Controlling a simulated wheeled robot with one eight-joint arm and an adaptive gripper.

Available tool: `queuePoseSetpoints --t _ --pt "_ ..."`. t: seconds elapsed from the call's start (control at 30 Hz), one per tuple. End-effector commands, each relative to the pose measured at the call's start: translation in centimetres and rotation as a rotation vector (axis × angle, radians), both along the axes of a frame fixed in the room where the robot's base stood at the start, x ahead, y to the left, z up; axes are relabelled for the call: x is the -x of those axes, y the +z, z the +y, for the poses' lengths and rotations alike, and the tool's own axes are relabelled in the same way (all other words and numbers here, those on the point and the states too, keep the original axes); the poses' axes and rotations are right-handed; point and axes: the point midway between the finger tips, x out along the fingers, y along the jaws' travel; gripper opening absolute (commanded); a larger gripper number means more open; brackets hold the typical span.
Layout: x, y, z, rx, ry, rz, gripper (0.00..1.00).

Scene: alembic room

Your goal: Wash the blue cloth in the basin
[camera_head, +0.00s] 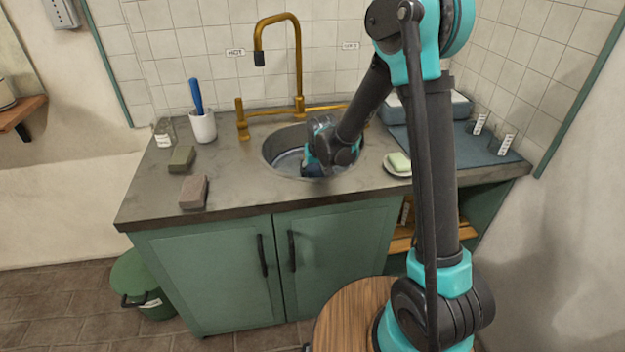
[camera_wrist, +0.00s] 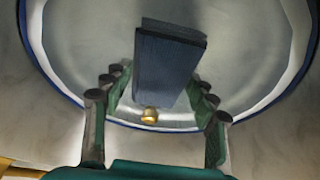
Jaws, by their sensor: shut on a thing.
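The blue cloth (camera_wrist: 168,65) shows in the wrist view as a dark blue folded block between my fingers, over the grey inside of the basin. My gripper (camera_wrist: 160,85) is shut on it. The round basin (camera_head: 274,158) is set in the counter in the head view, and its pale, blue-edged rim (camera_wrist: 296,62) curves around the cloth in the wrist view. In the head view my gripper (camera_head: 318,165) reaches down into the basin; its fingertips and the cloth cannot be made out there. I cannot tell whether the cloth touches the basin floor.
A brass faucet (camera_head: 298,65) rises behind the basin. Left of it are a white cup with a blue-handled brush (camera_head: 203,126), a glass jar (camera_head: 164,133) and two blocks (camera_head: 193,192). A soap dish (camera_head: 397,165) and a blue mat (camera_head: 470,150) with glass jars lie right.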

Motion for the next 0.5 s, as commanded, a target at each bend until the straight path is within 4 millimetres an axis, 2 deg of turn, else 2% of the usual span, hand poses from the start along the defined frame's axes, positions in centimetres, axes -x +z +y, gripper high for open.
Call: queuePoseSetpoints --t 0.5 --pt "0.4 3.9 0.0 -0.003 -0.001 0.004 0.35"
